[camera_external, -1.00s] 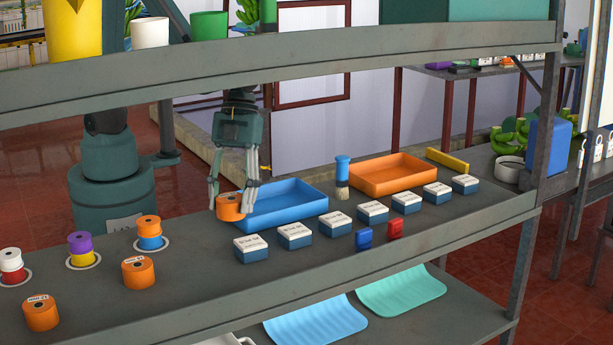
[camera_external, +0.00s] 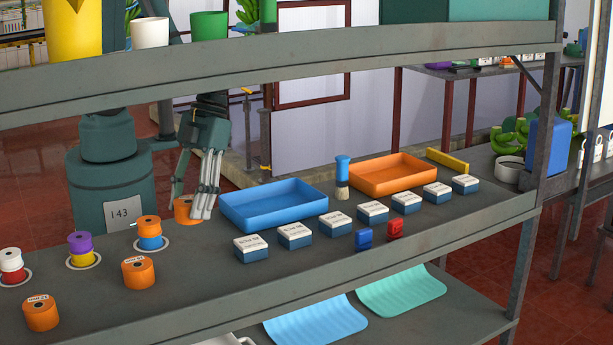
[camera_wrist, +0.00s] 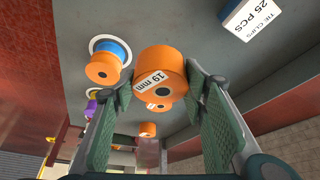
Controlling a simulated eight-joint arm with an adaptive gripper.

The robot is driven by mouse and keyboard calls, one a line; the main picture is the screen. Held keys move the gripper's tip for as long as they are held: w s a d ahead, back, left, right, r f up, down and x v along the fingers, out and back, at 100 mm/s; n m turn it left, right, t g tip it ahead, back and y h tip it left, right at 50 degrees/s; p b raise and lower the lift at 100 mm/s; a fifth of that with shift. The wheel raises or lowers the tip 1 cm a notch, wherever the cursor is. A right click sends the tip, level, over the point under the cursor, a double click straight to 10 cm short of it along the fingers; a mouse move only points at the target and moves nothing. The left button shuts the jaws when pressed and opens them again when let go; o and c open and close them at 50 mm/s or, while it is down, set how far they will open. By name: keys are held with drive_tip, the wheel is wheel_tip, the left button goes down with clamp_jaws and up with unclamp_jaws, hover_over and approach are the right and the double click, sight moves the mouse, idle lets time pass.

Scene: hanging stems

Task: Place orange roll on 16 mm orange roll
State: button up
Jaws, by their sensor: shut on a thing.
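My gripper (camera_external: 193,212) is shut on an orange roll (camera_external: 184,210), left of the blue tray. In the wrist view the held orange roll (camera_wrist: 160,68) sits between both fingers with a "19 mm" label. Two other orange rolls stand on the shelf: one in the middle (camera_external: 138,273) and one at front left (camera_external: 41,313). Their labels are too small to read. In the wrist view these rolls show beyond the held one: one (camera_wrist: 163,106) is partly hidden, the other (camera_wrist: 148,130) stands farther off.
Left of my gripper is a stack of orange on blue spools (camera_external: 149,232) on a white ring. Purple-yellow (camera_external: 81,248) and white-red (camera_external: 12,266) stacks stand farther left. The blue tray (camera_external: 275,207) and labelled boxes (camera_external: 295,235) lie right. The upper shelf edge (camera_external: 300,76) runs overhead.

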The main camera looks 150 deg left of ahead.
drive_tip(key=shift+d, duration=0.1)
idle(0.3)
approach(131, 267)
drive_tip(key=shift+w+d+f+p, duration=0.2)
drive_tip(key=shift+d+f+p, duration=0.15)
drive_tip(key=shift+d+f, duration=0.25)
idle(0.3)
drive_tip(key=shift+w+d, duration=0.2)
drive_tip(key=shift+d, duration=0.15)
drive_tip(key=shift+f, duration=1.85)
drive_tip(key=shift+f, duration=0.1)
drive_tip(key=o, duration=0.9)
drive_tip(key=shift+o, duration=0.2)
